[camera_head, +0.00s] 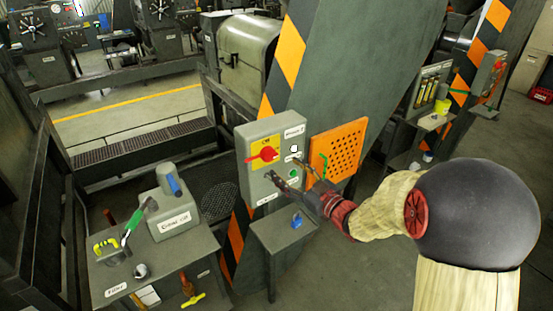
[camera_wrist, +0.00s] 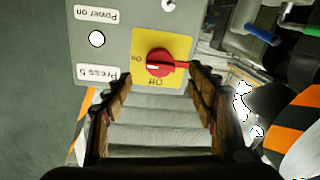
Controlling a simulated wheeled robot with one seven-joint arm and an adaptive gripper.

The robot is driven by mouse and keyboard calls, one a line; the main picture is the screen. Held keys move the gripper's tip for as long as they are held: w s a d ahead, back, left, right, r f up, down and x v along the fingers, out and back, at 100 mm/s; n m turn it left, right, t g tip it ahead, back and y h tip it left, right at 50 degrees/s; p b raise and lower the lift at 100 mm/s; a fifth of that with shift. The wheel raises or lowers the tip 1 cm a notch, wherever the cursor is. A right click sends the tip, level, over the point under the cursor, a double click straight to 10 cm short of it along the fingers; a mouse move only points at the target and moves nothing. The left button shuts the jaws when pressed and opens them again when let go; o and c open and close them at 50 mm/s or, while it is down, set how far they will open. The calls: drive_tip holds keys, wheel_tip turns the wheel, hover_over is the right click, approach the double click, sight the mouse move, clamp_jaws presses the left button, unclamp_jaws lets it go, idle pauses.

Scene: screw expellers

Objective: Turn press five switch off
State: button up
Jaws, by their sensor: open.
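The grey control box (camera_head: 246,137) bears a yellow plate with a red rotary switch (camera_head: 263,154), and a label reading "Press 5". In the wrist view the box appears upside down, with the red switch (camera_wrist: 160,62) near the top centre. Its white mark points left, towards a small label that looks like "On"; the "Off" label is below the knob. My gripper (camera_head: 284,170) is in front of the box's lower part. Its open fingers (camera_wrist: 155,95) stand wide apart and empty, below the knob in the wrist view and apart from it.
An orange perforated panel (camera_head: 340,150) is right of the box, beside a striped column. A small grey stand (camera_head: 278,239) with a blue item is below. A table (camera_head: 128,272) with a grey box and tools is at the lower left. The floor at right is open.

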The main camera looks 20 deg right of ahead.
sight(273, 159)
drive_tip(key=x, duration=0.7)
drive_tip(key=shift+w+a, duration=0.1)
drive_tip(key=shift+w, duration=0.3)
drive_tip(key=c, duration=0.3)
drive_tip(key=c, duration=0.8)
